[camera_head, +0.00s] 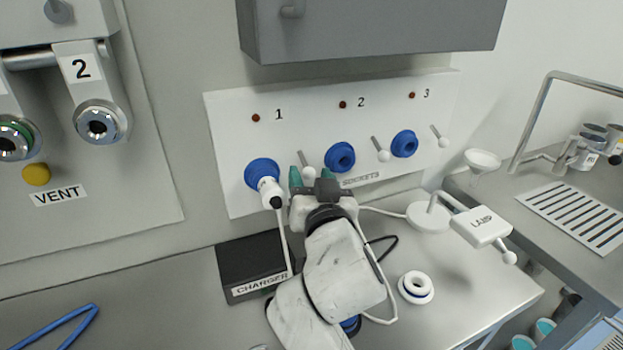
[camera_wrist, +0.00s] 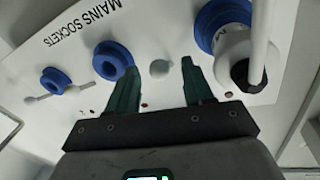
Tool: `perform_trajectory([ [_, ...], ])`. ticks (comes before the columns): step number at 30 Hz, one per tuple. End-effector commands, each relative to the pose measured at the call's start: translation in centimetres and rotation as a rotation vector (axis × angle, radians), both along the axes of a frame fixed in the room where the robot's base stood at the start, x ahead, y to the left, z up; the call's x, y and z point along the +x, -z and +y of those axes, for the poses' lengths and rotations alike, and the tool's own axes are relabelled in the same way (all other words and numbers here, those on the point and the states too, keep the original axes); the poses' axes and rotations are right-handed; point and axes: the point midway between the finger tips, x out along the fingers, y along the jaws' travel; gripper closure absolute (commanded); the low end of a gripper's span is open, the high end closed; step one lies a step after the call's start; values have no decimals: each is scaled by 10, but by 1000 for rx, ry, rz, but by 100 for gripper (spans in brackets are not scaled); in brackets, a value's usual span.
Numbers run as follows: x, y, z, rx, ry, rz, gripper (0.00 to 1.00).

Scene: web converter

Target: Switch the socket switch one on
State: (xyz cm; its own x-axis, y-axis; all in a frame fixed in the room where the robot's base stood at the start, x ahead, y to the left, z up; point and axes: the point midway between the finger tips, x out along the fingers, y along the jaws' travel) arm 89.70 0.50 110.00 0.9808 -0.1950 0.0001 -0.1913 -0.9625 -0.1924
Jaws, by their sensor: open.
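The white sockets panel (camera_head: 230,130) carries the numbers 1, 2 and 3. Switch one (camera_head: 309,172) is a small lever with a white ball tip, right of the blue socket 1 (camera_head: 261,172). It hangs down like the other levers. My gripper (camera_head: 312,176) is open at switch one, its green fingers on either side of the ball. In the wrist view, the ball (camera_wrist: 159,68) shows between the open fingers (camera_wrist: 158,76), with gaps on both sides. A white plug (camera_head: 270,191) sits in socket 1.
Switch two (camera_head: 384,156) and switch three (camera_head: 443,142) stand to the right. A grey cabinet (camera_head: 370,30) overhangs the panel. The black charger (camera_head: 250,265), a white lamp (camera_head: 480,226) and a white ring-shaped part (camera_head: 416,287) are on the bench below. The plug's cable runs beside my gripper.

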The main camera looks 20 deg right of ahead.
Motion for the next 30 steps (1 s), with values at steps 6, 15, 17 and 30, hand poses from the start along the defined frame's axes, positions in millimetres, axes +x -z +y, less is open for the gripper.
perform_trajectory([
  [6, 0, 0, 0, 0, 0, 0, 66],
  [15, 0, 0, 0, 0, 0, 1, 95],
  [17, 0, 0, 0, 0, 0, 1, 100],
  [30, -1, -9, 0, 1, 0, 54, 100],
])
